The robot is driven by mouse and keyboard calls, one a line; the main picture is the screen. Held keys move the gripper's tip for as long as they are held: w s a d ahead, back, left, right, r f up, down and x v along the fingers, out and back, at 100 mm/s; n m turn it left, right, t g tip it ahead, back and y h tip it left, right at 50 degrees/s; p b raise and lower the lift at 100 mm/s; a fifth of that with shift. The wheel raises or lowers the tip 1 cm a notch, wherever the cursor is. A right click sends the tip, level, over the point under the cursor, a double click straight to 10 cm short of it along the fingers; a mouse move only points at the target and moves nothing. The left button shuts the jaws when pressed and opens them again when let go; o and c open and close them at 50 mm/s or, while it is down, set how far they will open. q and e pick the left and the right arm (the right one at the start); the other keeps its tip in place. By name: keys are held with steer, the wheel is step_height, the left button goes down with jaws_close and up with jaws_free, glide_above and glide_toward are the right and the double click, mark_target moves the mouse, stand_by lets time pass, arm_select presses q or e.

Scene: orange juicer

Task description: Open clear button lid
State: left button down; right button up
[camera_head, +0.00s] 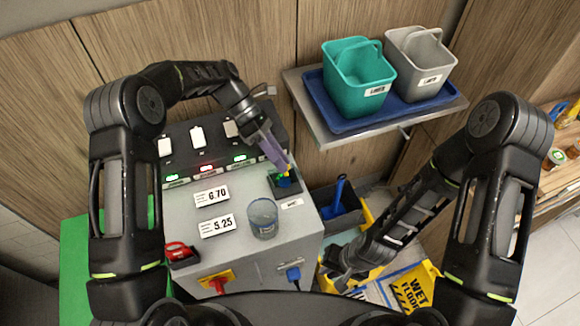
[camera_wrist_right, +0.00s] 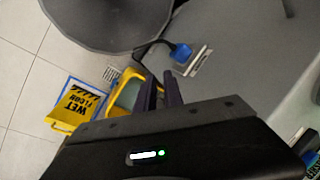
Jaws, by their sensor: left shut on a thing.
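A clear round cover (camera_head: 262,218), shaped like a short cup, stands on the grey top of the machine (camera_head: 240,250). My left gripper (camera_head: 282,163) reaches down from the back, behind and right of the clear cover and apart from it. Its purple fingers are shut on a small yellow-and-green piece (camera_head: 287,171) at a dark square holder (camera_head: 285,184) with blue inside. The fingers partly hide this piece. My right gripper (camera_head: 345,268) is low, off the machine's right side. In the right wrist view its two dark fingers (camera_wrist_right: 161,92) are close together, with nothing clearly between them.
A shelf (camera_head: 320,130) carries a blue tray with a teal bucket (camera_head: 358,80) and a grey bucket (camera_head: 420,65). Price tags and lit displays are on the machine. A yellow wet-floor sign (camera_head: 412,290) lies below right. A blue plug (camera_head: 293,274) sits on the machine's front.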

steer(key=w+r+m, duration=0.1)
steer(key=m, duration=0.1)
steer(key=w+d+r+m, duration=0.1)
steer(key=w+m, duration=0.1)
steer(key=w+d+r+m+t+h, duration=0.1)
steer(key=w+r, duration=0.1)
steer(key=shift+d+m, duration=0.1)
steer(key=shift+m, duration=0.3)
jaws_close()
steer(key=w+a+r+m+t, duration=0.1)
steer(key=w+a+r+m, duration=0.1)
steer(key=r+m, duration=0.4)
steer(key=w+a+r+m+t, duration=0.1)
steer(key=a+r+m, duration=0.2)
steer(key=r+m, duration=0.3)
steer(key=w+a+r+m+t, duration=0.1)
steer(key=r+m, duration=0.5)
steer(key=r, duration=0.6)
steer(key=shift+w+a+m, duration=0.3)
steer(key=shift+w+a, duration=0.4)
steer(key=shift+w, duration=0.1)
steer(key=shift+f, duration=0.2)
